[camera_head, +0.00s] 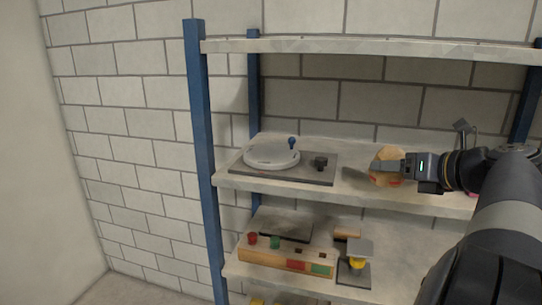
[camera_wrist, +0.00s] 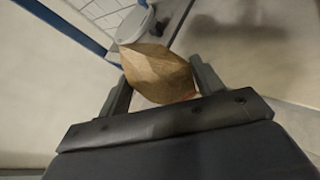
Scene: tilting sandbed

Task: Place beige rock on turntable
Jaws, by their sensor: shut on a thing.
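The beige rock (camera_wrist: 158,74) is between the two fingers of my gripper (camera_wrist: 160,88) in the wrist view, and the gripper is shut on it. In the head view my gripper (camera_head: 391,168) holds the rock (camera_head: 384,178) at the right part of the upper shelf. I cannot tell whether the rock touches the shelf. The turntable (camera_head: 271,155) is a round, light grey disc on a dark base plate to the left of the rock. Its top looks empty. Its edge also shows beyond the rock in the wrist view (camera_wrist: 133,24).
A blue knob (camera_head: 292,142) stands at the turntable's back right, and a small black block (camera_head: 320,163) sits on the base plate. The lower shelf holds a wooden box (camera_head: 285,259) with coloured parts and a yellow-and-grey device (camera_head: 356,262). A blue post (camera_head: 202,150) stands at the left.

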